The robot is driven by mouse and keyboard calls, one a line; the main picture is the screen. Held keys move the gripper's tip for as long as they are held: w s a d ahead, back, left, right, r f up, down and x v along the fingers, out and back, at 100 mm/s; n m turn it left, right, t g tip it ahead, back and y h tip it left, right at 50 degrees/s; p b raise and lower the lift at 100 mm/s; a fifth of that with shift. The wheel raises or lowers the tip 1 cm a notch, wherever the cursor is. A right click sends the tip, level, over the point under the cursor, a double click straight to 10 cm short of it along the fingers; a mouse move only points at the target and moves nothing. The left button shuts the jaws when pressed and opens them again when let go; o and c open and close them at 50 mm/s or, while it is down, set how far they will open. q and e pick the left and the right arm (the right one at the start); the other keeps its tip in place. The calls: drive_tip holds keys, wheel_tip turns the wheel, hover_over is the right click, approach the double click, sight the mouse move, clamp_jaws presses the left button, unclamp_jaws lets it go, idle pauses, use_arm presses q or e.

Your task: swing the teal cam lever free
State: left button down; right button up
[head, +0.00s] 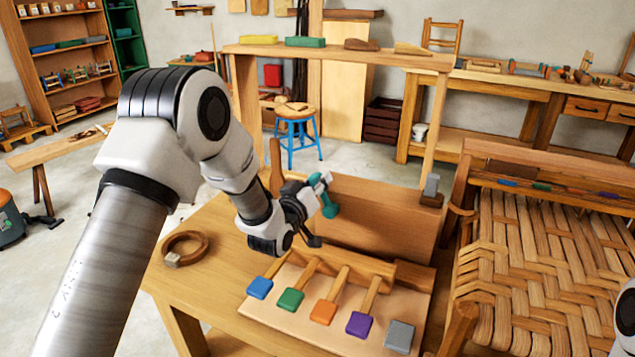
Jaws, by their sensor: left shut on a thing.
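The teal cam lever (329,207) stands at the near side of a wooden box-like block on the workbench, in the middle of the head view. My left gripper (318,205) reaches in from the left and is shut on the teal lever. The gripper's fingers and wrist hide part of the lever and its pivot. My right gripper is out of view; only a white piece of my right arm shows at the right edge.
In front lies a board with blue (260,288), green (291,299), orange (323,312), purple (359,324) and grey (399,336) tipped paddles. A woven seat (530,265) stands close at right.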

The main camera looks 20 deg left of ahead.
use_arm(q)
drive_tip(key=c, duration=1.1)
unclamp_jaws()
drive_tip(key=shift+w+f, duration=0.1)
drive_tip(key=s, duration=1.2)
drive_tip(key=shift+a, duration=0.25)
